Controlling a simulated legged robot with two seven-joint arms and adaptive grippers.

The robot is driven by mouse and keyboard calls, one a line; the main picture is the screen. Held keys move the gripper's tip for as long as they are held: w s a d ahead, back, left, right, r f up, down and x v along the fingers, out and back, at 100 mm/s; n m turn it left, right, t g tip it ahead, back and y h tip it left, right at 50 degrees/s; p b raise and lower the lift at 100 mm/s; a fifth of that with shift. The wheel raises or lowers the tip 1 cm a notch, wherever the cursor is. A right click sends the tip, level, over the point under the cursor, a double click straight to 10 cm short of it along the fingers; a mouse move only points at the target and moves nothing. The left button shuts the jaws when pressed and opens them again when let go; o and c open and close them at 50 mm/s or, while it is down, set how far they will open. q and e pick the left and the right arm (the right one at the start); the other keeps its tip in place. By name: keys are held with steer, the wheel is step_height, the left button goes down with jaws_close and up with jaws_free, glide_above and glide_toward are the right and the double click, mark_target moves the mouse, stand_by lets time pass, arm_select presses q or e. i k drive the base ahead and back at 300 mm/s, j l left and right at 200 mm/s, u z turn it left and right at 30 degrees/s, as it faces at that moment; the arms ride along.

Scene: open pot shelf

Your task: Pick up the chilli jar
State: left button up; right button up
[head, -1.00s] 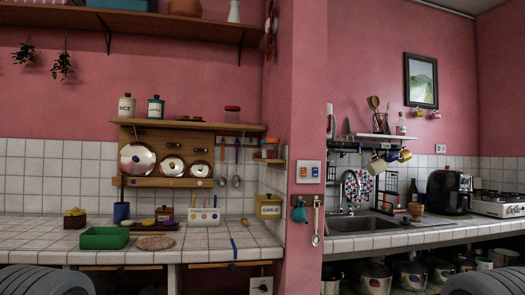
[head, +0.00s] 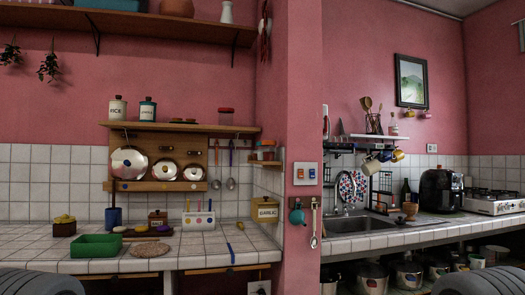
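No label that reads chilli can be made out. A smaller jar with an orange-red lid (head: 266,145) is on a little corner shelf; I cannot tell which of the two is the chilli jar. Neither gripper is in view. Only dark ridged parts of my own arms show at the bottom left and bottom right corners.
A white RICE jar (head: 117,109) and a dark teal-lidded jar (head: 148,110) stand on the same shelf. Pot lids hang below. The tiled counter holds a green tray (head: 97,246), a GARLIC box (head: 264,210) and a white spotted holder (head: 198,219). A pink pillar (head: 292,100) separates the sink area.

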mark_target(268, 151)
steer(key=i+z, duration=0.15)
steer(key=i, duration=0.25)
steer(key=i+j+z, duration=0.1)
steer(key=i, duration=0.3)
steer(key=i+j+z, duration=0.15)
steer(key=i, duration=0.25)
